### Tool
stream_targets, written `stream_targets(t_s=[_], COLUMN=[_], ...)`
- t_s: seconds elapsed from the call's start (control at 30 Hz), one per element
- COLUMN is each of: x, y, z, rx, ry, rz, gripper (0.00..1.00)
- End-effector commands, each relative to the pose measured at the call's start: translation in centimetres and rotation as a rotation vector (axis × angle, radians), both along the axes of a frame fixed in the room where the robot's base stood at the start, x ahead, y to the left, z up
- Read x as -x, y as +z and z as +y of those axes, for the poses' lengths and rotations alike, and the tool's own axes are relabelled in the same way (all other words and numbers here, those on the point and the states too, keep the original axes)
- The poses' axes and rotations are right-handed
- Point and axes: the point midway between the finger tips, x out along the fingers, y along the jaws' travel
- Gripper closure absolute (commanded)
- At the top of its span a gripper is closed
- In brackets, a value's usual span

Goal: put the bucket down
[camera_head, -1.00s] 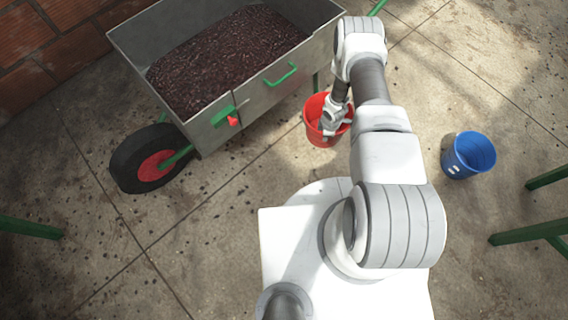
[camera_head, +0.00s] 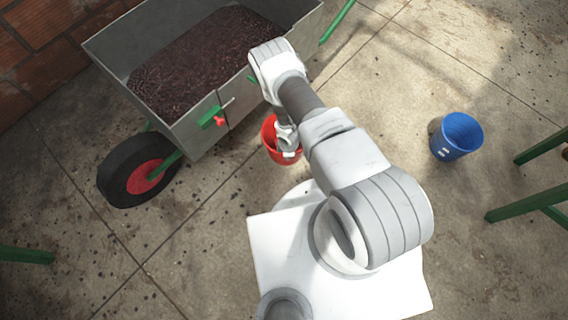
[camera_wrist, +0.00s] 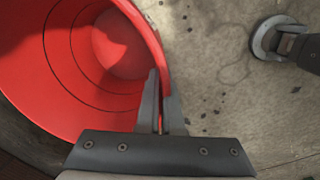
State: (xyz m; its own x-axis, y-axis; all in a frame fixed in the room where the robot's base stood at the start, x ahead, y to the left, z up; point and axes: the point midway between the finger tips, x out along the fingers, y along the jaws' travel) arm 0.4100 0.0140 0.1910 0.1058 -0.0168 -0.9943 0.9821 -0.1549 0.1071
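The red bucket (camera_head: 270,142) is in front of the grey cart in the head view, partly covered by my arm. In the wrist view the red bucket (camera_wrist: 75,75) fills the upper left, with its inside visible and looking empty. My gripper (camera_head: 287,150) is at the bucket's near right side. In the wrist view my gripper (camera_wrist: 162,95) has its two fingers close together on either side of the bucket's rim, gripping the wall. I cannot tell whether the bucket's base touches the floor.
A grey metal cart (camera_head: 205,148) full of dark red coffee cherries stands beyond the bucket, with its wheel (camera_head: 140,178) at left. A blue bucket (camera_head: 457,137) stands on the floor at right. Green legs (camera_head: 525,205) are at the right edge. The concrete floor between is clear.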

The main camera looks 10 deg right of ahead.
Motion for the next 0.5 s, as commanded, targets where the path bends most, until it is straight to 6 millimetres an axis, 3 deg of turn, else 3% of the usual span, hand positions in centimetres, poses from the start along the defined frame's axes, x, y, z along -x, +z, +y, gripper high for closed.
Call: stream_targets(t_s=[0.1,0.27,0.5], x=[0.6,0.8,0.8], y=[-0.9,-1.6,-5.0], z=[1.2,1.6,1.7], rx=[0.0,0.001,-0.001], ry=[0.002,-0.001,-0.001], rz=[-0.001,-0.001,-0.001], gripper=[1.0,1.0,1.0])
